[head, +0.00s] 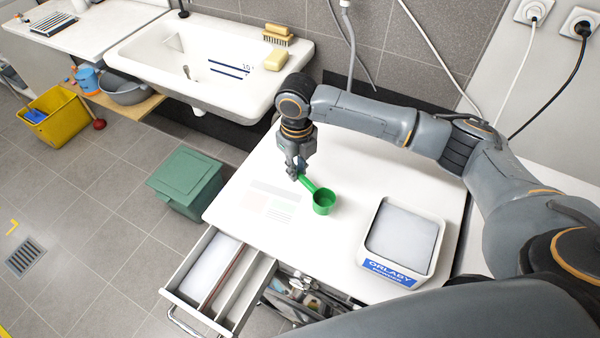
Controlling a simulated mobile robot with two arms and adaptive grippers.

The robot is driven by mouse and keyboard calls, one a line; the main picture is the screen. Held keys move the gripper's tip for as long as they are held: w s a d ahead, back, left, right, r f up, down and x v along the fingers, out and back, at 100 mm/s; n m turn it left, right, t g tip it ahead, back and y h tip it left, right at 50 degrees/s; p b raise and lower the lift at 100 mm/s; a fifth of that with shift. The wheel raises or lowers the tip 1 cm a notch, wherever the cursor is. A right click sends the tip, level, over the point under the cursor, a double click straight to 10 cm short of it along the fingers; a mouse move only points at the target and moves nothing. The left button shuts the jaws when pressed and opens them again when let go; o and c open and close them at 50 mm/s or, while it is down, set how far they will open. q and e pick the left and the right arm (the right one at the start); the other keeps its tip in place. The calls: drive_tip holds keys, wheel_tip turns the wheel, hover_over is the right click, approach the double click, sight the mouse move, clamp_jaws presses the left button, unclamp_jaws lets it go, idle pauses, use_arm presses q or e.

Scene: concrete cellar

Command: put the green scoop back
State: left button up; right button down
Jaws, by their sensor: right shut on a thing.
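The green scoop (323,203) is a round cup with a straight handle, at the middle of the white worktop (340,255). My right gripper (299,176) points down at the end of its handle and is shut on it. I cannot tell whether the cup touches the worktop or hangs just above it. Below the worktop's left front, a drawer (183,294) stands pulled open; it has long compartments, with a white lining and a brown strip or rod inside. My left gripper is not in view.
A sink (215,60) with brush and soap is behind. A green lidded bin (187,182) stands on the floor at left.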

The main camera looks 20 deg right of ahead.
drive_tip(key=shift+w+d+f, duration=0.15)
drive_tip(key=shift+d+f, duration=0.1)
drive_tip(key=shift+f, duration=0.05)
drive_tip(key=f+p, duration=0.1)
drive_tip(key=f, duration=0.2)
drive_tip(key=shift+d+p, duration=0.2)
drive_tip(key=shift+p, duration=0.15)
drive_tip(key=shift+f, duration=0.25)
drive_tip(key=shift+f, duration=0.2)
drive_tip(key=c, duration=1.3)
unclamp_jaws()
drive_tip(key=shift+c, duration=0.2)
drive_tip(key=shift+r, duration=0.1)
